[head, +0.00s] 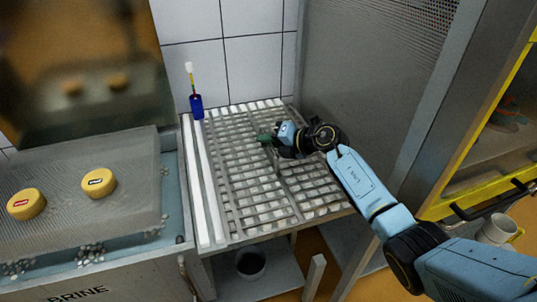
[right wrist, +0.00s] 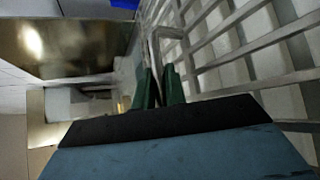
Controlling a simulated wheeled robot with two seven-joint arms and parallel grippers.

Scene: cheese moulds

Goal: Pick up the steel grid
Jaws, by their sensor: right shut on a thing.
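The steel grid (head: 250,182) is a grey lattice of bars lying on a white slatted stand beside the brine tank. My right gripper (head: 266,139) is over the middle of the grid in the head view. In the right wrist view, its green fingers (right wrist: 159,88) are close together around a thin bar of the grid (right wrist: 236,47). The gripper is shut on the grid. The grid looks flat; I cannot tell whether it is clear of the slats. The arm hides part of the grid's right side. My left gripper is out of view.
A blue bottle or brush holder (head: 196,106) stands at the stand's back left corner. The brine tank (head: 80,262) with two yellow cheeses (head: 98,183) on its lid is at left. A grey perforated panel (head: 370,85) closes the right side. A white cup (head: 497,229) is far right.

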